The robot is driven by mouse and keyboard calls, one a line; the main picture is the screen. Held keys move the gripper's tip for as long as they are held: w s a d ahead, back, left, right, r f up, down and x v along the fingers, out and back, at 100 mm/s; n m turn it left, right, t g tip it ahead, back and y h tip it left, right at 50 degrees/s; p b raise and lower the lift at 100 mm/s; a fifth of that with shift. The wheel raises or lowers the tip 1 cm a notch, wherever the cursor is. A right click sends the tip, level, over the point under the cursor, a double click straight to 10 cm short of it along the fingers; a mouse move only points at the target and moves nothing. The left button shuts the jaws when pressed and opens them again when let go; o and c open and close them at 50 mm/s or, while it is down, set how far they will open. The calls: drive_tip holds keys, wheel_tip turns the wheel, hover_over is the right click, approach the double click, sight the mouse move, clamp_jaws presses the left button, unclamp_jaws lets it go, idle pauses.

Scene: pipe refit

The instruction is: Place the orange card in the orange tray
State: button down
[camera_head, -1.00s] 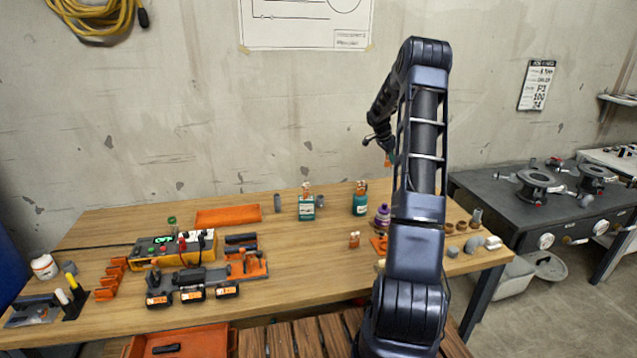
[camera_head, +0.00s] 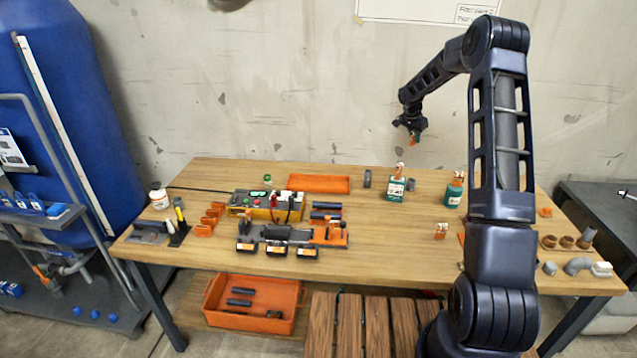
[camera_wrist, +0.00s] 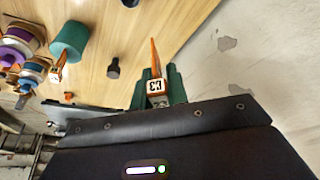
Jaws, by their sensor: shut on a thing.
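My gripper (camera_head: 413,130) is raised over the back of the table, near the wall. It is shut on the orange card (camera_head: 411,141), whose tip hangs below the fingers. In the wrist view the card (camera_wrist: 154,56) stands up between the green fingers, with a white marked face near its base. An orange tray (camera_head: 319,184) lies flat at the back of the table, left of and below my gripper. Its floor looks empty. A second, deeper orange tray (camera_head: 255,318) sits below the table with dark pieces in it.
A small grey cylinder (camera_head: 367,179) is beside the tray. A yellow device (camera_head: 264,212) and orange racks crowd the left half. The table's middle front is clear.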

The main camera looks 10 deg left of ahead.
drive_tip(key=a+n+t+y, duration=0.15)
drive_tip(key=a+n, duration=0.35)
drive_tip(key=a, duration=1.8)
drive_tip(key=n+y, duration=0.2)
drive_tip(key=n, duration=0.3)
hover_over(319, 183)
drive_tip(key=s, duration=0.2)
drive_tip(key=shift+h, duration=0.25)
drive_tip(key=f, duration=1.9)
drive_tip(key=shift+w+f, duration=0.2)
drive_tip(key=shift+f, duration=0.05)
drive_tip(key=shift+f, duration=0.1)
drive_tip(key=c, duration=1.4)
unclamp_jaws()
drive_tip(key=v, duration=1.2)
drive_tip(key=shift+s, duration=0.15)
